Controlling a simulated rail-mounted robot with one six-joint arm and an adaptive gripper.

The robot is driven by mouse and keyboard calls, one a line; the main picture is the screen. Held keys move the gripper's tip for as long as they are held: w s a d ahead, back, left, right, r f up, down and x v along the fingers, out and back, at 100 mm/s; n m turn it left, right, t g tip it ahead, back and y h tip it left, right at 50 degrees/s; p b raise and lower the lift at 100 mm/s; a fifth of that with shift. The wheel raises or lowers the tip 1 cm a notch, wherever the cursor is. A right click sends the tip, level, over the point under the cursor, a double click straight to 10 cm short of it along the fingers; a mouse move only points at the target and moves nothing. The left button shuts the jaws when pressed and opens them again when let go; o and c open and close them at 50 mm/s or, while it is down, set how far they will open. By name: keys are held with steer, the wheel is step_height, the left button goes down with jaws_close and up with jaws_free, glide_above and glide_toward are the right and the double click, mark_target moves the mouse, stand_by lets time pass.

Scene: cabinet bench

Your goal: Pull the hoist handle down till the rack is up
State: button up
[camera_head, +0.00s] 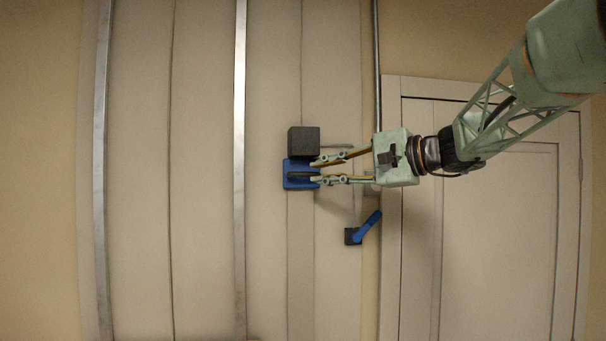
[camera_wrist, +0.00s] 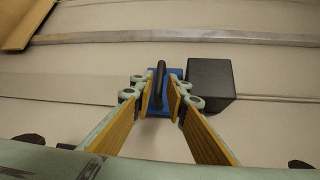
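A blue block with a black bar handle (camera_head: 299,176) is on the pale panel in the head view. It also shows in the wrist view, where the black bar (camera_wrist: 160,77) stands up from the blue plate. My gripper (camera_head: 316,171) reaches it from the right. Its two fingers lie on either side of the bar, with a gap showing, so it looks open around the bar. I cannot tell whether this bar or the blue lever (camera_head: 368,223) on a small black base, below and to the right, is the hoist handle. I cannot pick out a rack.
A dark grey box (camera_head: 303,141) sits directly beside the blue block; in the wrist view the box (camera_wrist: 210,78) is close to the right finger. Metal strips (camera_head: 239,150) run along the panel. A panelled door (camera_head: 500,230) is at right. The panel left of the block is clear.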

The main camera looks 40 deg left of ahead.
mark_target(306, 175)
steer(key=shift+s+a+f+p, duration=0.1)
steer(key=shift+a+f+p, duration=0.05)
steer(key=shift+a, duration=0.9)
steer(key=shift+s+a+f+p, duration=0.1)
steer(key=shift+a+f+p, duration=0.1)
steer(key=shift+a, duration=0.8)
steer(key=shift+s+a+f+p, duration=0.1)
steer(key=shift+a+p, duration=0.05)
steer(key=shift+a, duration=0.9)
steer(key=shift+w, duration=0.1)
steer(key=shift+c, duration=0.6)
jaws_close()
steer(key=shift+f, duration=0.2)
